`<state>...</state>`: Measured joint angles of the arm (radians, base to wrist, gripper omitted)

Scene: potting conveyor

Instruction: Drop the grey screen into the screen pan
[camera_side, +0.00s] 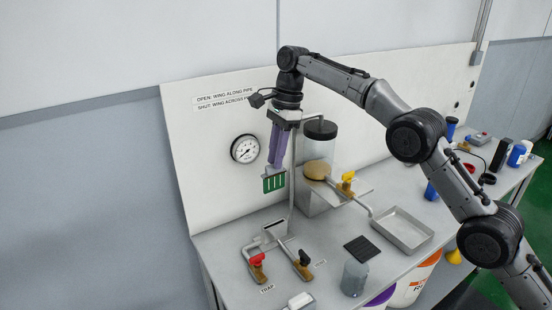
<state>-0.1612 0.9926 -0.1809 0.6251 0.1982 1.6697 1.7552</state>
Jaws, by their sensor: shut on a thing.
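My gripper (274,168), with long purple fingers, points down in front of the white back panel, left of the clear cylinder. It is shut on a small green slotted piece (273,184), held upright above the table. A dark grey, ribbed square (361,249), which looks like the grey screen, lies flat on the table, apart from my gripper. A shallow metal pan (402,229), which looks like the screen pan, sits just right of and behind the dark square. Its visible floor is bare.
A clear cylinder with a black lid (320,130) and a yellow-handled valve (348,181) stand mid-table. A grey translucent jar (354,278) stands near the front edge. A gauge (245,148) is on the panel.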

